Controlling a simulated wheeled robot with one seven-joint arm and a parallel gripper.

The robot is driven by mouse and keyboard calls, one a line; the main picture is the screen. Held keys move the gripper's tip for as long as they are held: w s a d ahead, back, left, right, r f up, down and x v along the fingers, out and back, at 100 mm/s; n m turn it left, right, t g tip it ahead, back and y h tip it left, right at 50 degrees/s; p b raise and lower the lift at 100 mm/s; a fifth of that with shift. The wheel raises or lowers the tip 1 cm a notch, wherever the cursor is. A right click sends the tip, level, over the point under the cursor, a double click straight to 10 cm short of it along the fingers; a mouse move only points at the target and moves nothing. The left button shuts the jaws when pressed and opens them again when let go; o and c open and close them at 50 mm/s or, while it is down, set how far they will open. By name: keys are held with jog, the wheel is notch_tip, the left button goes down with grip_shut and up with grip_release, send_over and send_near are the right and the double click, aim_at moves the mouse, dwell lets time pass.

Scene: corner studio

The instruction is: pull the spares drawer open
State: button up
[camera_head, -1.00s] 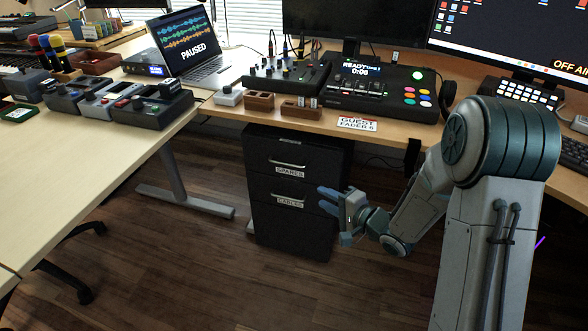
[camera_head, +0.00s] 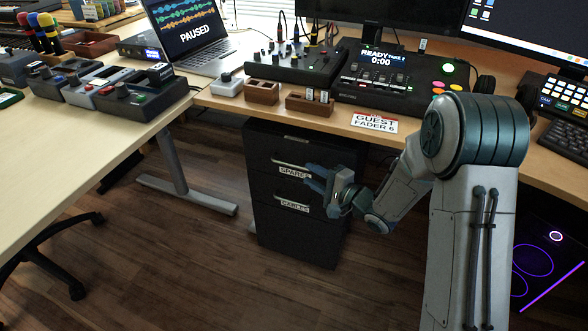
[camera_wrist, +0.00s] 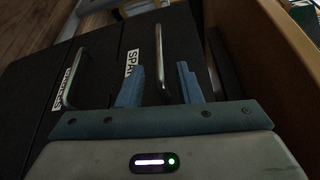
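The spares drawer (camera_head: 262,160) is the upper labelled drawer of a black cabinet under the desk. Its front looks flush with the cabinet. Its silver bar handle (camera_head: 283,163) sits above the "SPARES" label (camera_head: 292,171). My gripper (camera_head: 312,178) is at the right end of this handle, and its fingers partly cover the label. In the wrist view my gripper (camera_wrist: 161,68) has its two blue fingers apart, one on each side of the spares handle (camera_wrist: 159,45). A gap shows between the bar and each finger; I cannot tell if either touches.
The cables drawer (camera_head: 275,222) with its own handle is just below. The wooden desk edge (camera_head: 330,127) overhangs the cabinet. A table leg (camera_head: 175,165) stands to the left, and a dark panel with purple lights (camera_head: 545,262) is at right. The floor in front (camera_head: 200,275) is clear.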

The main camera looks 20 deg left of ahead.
aim_at(297, 167)
jog(key=b+x, duration=0.2)
jog(key=x, duration=0.5)
jog(key=shift+a, duration=0.15)
grip_shut()
